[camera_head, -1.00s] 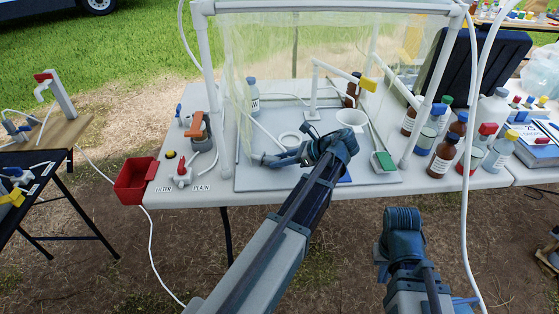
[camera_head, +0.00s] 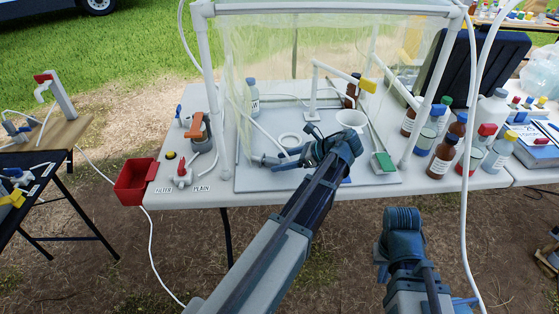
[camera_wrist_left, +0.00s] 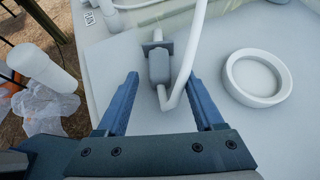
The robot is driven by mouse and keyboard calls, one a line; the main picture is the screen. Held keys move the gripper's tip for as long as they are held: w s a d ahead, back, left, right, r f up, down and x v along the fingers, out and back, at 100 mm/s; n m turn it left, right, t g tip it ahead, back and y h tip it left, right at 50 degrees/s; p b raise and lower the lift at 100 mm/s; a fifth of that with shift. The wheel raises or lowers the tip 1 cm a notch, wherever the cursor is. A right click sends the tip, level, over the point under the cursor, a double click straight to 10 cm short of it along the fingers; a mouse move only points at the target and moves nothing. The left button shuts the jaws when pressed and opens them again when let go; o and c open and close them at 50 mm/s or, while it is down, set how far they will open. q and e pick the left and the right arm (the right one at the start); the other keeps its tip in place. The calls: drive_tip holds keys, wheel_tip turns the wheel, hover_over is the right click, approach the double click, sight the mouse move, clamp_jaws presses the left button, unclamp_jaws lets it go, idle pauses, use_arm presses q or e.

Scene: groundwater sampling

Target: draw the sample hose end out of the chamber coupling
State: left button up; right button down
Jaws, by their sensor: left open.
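In the left wrist view a small grey block-like coupling (camera_wrist_left: 159,67) with a thin plate stands on the pale tray. A white hose (camera_wrist_left: 193,42) comes down beside it, bends sharply and ends at its near side. My left gripper (camera_wrist_left: 160,88) is open, with one blue finger on each side of the coupling and hose bend, apart from both.
A clear-walled frame (camera_head: 208,60) surrounds the tray (camera_head: 250,180). A red-handled valve (camera_head: 182,175) and red bin (camera_head: 135,180) are at left.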

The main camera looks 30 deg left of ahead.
use_arm(q)
drive_tip(key=p+v, duration=0.5)
drive_tip(key=v, duration=0.6)
drive_tip(key=shift+d+r, duration=0.15)
drive_tip(key=shift+r, duration=0.05)
drive_tip(key=shift+w+d+r+p, duration=0.1)
drive_tip(key=shift+d+r+p, duration=0.05)
drive_tip(key=shift+d+p, duration=0.3)
